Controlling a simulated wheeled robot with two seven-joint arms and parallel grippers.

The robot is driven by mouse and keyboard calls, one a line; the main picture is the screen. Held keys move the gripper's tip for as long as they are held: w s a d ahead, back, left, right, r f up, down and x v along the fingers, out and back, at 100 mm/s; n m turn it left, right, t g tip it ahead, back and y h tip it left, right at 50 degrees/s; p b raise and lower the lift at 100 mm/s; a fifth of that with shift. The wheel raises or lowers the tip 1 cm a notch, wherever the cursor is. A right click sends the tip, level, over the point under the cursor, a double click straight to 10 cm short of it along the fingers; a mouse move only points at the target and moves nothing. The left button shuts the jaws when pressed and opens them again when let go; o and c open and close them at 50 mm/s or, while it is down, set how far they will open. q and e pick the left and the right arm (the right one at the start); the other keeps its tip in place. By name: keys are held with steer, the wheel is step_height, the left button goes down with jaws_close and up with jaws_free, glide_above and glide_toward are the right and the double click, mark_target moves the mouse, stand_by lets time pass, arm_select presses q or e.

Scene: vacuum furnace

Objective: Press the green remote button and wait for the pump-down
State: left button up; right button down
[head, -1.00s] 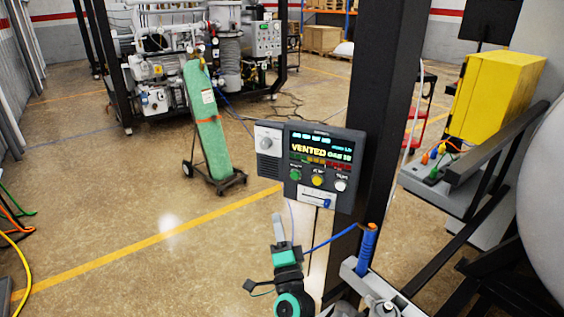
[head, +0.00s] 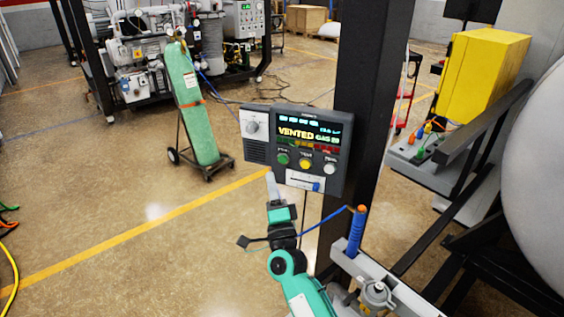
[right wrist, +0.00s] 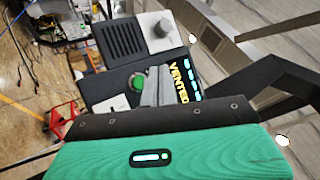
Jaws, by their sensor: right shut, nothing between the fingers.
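The remote panel (head: 265,150) is a dark box fixed by the black post, and its screen (head: 312,133) reads "VENTED". Its green button (head: 283,159) is the left one of a row, with a yellow and a white button to its right. In the right wrist view the green button (right wrist: 137,82) shows just left of the fingers. My right gripper (head: 271,180) is shut and empty, its grey fingertips pointing up, below and slightly left of the green button. In the right wrist view its fingers (right wrist: 155,88) overlap the panel; I cannot tell whether they touch it. My left gripper is not in view.
The black post (head: 365,100) stands right behind the panel. A blue handle with a cable (head: 356,232) stands on a grey rail right of my arm. A green gas cylinder (head: 190,100) on a cart is at the left. The floor at left is mostly clear.

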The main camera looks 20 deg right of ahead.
mark_target(283, 160)
steer(key=shift+w+d+b, duration=0.3)
steer(key=shift+w+d, duration=0.6)
steer(key=shift+w, duration=0.15)
steer(key=shift+w+d+b, duration=0.25)
steer(key=shift+w+d, duration=0.6)
steer(key=shift+w, duration=0.2)
steer(key=shift+w+d, duration=0.1)
steer(key=shift+w, duration=0.05)
stand_by(0.4)
steer(key=shift+w+d, duration=0.15)
steer(key=shift+d, duration=0.05)
steer(key=shift+w+d+b, duration=0.2)
steer(key=shift+w+b, duration=0.1)
stand_by(0.7)
stand_by(0.3)
steer(key=shift+s+a, duration=0.5)
steer(key=shift+s, duration=0.15)
